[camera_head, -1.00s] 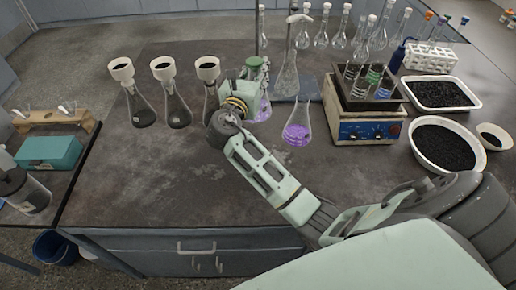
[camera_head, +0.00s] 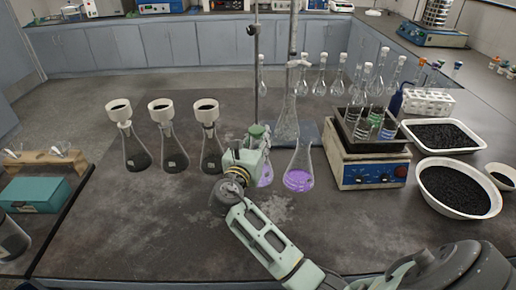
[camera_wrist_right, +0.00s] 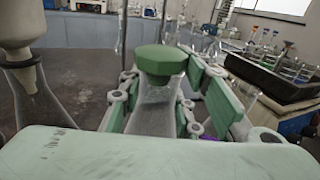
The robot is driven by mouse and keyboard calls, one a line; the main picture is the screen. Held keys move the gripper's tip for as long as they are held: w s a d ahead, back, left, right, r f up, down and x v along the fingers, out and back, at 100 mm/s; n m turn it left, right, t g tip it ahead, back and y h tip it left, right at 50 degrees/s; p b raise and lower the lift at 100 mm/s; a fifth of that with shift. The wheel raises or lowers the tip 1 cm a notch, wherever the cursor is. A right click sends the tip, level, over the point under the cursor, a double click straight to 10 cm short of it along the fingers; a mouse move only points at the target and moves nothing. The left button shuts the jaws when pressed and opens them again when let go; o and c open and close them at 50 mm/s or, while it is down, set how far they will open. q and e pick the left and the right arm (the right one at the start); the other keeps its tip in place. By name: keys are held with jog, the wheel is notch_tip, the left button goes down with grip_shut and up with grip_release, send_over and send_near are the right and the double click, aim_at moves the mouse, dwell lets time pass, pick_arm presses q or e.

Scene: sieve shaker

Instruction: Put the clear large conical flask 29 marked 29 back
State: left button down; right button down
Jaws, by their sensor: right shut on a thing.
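My right gripper (camera_head: 256,150) is shut on a clear conical flask (camera_wrist_right: 154,105) with a green stopper (camera_wrist_right: 162,60). In the head view the stopper (camera_head: 258,130) shows just above the fingers, and the gripper hides most of the flask. Purple liquid (camera_head: 265,175) shows right beside the fingers; I cannot tell whether it is in the held flask or one behind. No 29 marking is readable. A conical flask with purple liquid (camera_head: 298,178) stands on the bench just right of the gripper. My left gripper is not in view.
Three dark flasks with white funnels, the nearest being this one (camera_head: 212,152), stand left of the gripper. A retort stand (camera_head: 256,75) rises behind. A heating device (camera_head: 366,168) with glassware and a bowl of black granules (camera_head: 460,190) are right.

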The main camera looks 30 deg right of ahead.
jog(key=shift+f, duration=1.25)
jog(key=shift+f, duration=0.2)
jog(key=c, duration=1.3)
grip_release()
jog(key=shift+r, duration=0.15)
jog(key=b+v, duration=0.1)
jog(key=v, duration=1.1)
jog(key=shift+s, duration=0.1)
